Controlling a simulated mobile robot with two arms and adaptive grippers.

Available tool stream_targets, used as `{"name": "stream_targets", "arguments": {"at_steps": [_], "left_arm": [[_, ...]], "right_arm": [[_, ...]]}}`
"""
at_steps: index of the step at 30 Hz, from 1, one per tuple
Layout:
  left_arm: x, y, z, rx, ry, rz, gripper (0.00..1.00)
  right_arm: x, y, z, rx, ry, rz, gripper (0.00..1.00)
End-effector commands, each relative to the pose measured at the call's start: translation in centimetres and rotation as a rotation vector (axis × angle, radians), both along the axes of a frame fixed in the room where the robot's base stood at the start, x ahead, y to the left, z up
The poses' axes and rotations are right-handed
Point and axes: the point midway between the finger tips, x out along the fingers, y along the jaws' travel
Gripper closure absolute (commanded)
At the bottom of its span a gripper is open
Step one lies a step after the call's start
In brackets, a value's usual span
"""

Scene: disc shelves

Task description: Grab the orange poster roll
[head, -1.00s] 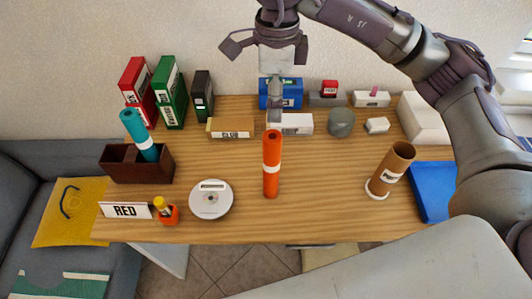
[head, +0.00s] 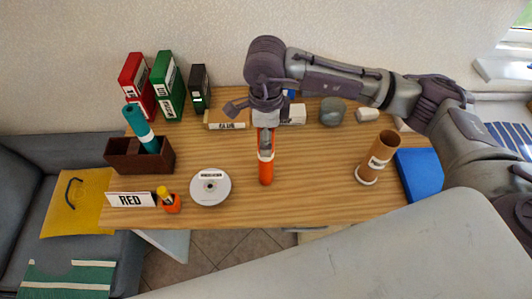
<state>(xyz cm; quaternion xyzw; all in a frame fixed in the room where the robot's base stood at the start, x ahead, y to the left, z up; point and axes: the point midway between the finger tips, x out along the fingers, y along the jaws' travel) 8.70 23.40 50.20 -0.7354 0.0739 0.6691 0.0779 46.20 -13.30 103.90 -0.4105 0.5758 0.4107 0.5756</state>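The orange poster roll (head: 266,174) stands upright near the middle of the wooden table, with a white band around it. My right gripper (head: 264,138) is directly over the roll and hides most of its upper part. One grey finger reaches down in front of the roll, and another finger sticks out to the left. The fingers look spread, and I cannot tell whether any of them touches the roll. My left gripper is not in view.
A white disc (head: 210,187) lies left of the roll. A brown cardboard tube (head: 377,158) stands to the right. A dark brown box (head: 124,156) holds a teal roll (head: 139,127). Binders (head: 168,85) stand at the back left. The table front near the roll is clear.

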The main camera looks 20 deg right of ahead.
Motion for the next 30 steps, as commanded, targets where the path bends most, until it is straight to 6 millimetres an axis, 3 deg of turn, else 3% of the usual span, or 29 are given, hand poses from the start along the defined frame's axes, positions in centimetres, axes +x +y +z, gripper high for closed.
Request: {"name": "stream_targets", "arguments": {"at_steps": [6,18,30], "left_arm": [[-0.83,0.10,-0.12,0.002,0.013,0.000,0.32],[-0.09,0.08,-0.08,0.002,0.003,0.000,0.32],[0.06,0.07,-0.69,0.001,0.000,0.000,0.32]], "right_arm": [[0.01,-0.01,-0.09,0.000,0.000,0.000,0.34],[0.01,0.00,-0.04,0.000,0.000,0.000,0.98],[0.10,0.03,0.76,0.001,-0.003,-0.001,0.98]]}}
